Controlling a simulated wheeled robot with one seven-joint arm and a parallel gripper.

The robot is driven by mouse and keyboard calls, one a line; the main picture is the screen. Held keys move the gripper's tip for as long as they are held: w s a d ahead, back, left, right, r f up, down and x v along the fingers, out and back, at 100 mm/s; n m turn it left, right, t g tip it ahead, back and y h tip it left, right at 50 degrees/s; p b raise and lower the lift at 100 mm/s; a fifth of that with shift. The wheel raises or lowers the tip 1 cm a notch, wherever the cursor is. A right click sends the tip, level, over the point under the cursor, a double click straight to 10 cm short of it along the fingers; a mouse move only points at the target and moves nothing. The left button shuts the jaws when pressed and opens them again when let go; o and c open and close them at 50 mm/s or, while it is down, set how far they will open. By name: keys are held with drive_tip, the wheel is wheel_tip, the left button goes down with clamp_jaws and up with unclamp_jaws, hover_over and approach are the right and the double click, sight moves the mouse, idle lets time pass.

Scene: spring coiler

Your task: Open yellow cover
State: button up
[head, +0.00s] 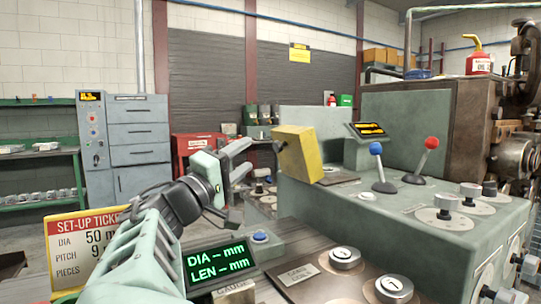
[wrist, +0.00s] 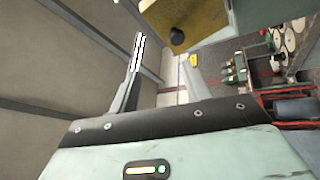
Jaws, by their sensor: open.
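The yellow cover (head: 305,150) is a box-like piece at the left end of the green machine's top, over a dark plate (head: 340,181). A dark round knob (head: 279,146) sticks out of its left side. In the wrist view the cover (wrist: 210,22) fills the top middle, with its black knob (wrist: 177,38) at the lower edge. My gripper (head: 246,157) is open and empty, left of the knob and apart from it, with its fingers pointing toward the cover. What is under the cover is hidden.
Blue-knobbed (head: 376,149) and red-knobbed (head: 432,142) levers stand right of the cover. A small dark display (head: 368,130) is behind it.

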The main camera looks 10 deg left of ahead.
drive_tip(key=shift+s+a, duration=0.5)
drive_tip(key=shift+s, duration=0.25)
drive_tip(key=shift+s+a, duration=0.45)
drive_tip(key=shift+s, duration=0.3)
